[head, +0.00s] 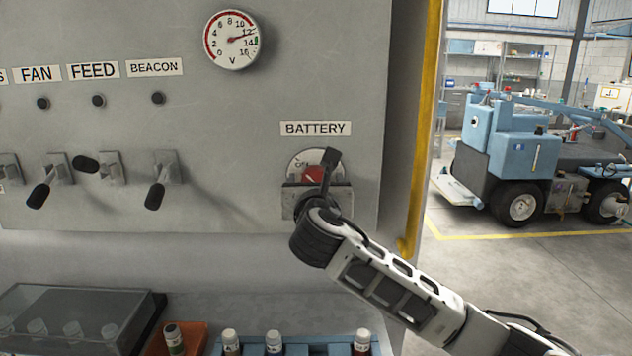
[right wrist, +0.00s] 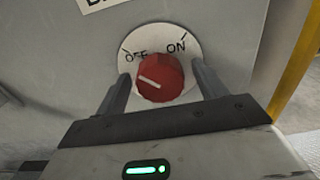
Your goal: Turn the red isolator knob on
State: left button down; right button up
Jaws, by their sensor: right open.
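The red isolator knob (right wrist: 162,76) sits on a round white plate (right wrist: 188,46) marked OFF and ON. Its white pointer line is on the left side, aimed toward the OFF side. In the head view the knob (head: 312,175) is below the BATTERY label (head: 315,128), partly covered by my right gripper (head: 324,176). My right gripper is open, with one finger on each side of the knob in the right wrist view. Gaps show between the fingers and the knob, though contact is hard to judge. My left gripper is not in view.
Several black toggle levers (head: 156,194) stick out of the grey panel to the left. A voltage gauge (head: 232,40) is above. Bottles (head: 274,343) and a clear-lidded box (head: 75,315) stand below. A yellow edge (head: 425,120) bounds the panel at right; a blue vehicle (head: 530,150) stands beyond.

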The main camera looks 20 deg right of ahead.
jog(key=c, duration=1)
jog(key=shift+m, duration=0.3)
jog(key=m+p, duration=0.1)
jog(key=m, duration=0.2)
jog(key=shift+p, duration=0.3)
jog(key=m, duration=0.5)
jog(key=shift+f+p, duration=0.1)
jog(key=shift+p, duration=0.25)
jog(key=m, duration=0.4)
jog(key=shift+f+m, duration=0.1)
jog(key=shift+m, duration=0.2)
jog(key=m, duration=0.4)
jog(key=shift+m+b, duration=0.3)
jog(key=shift+b, duration=0.05)
jog(key=shift+o, duration=0.2)
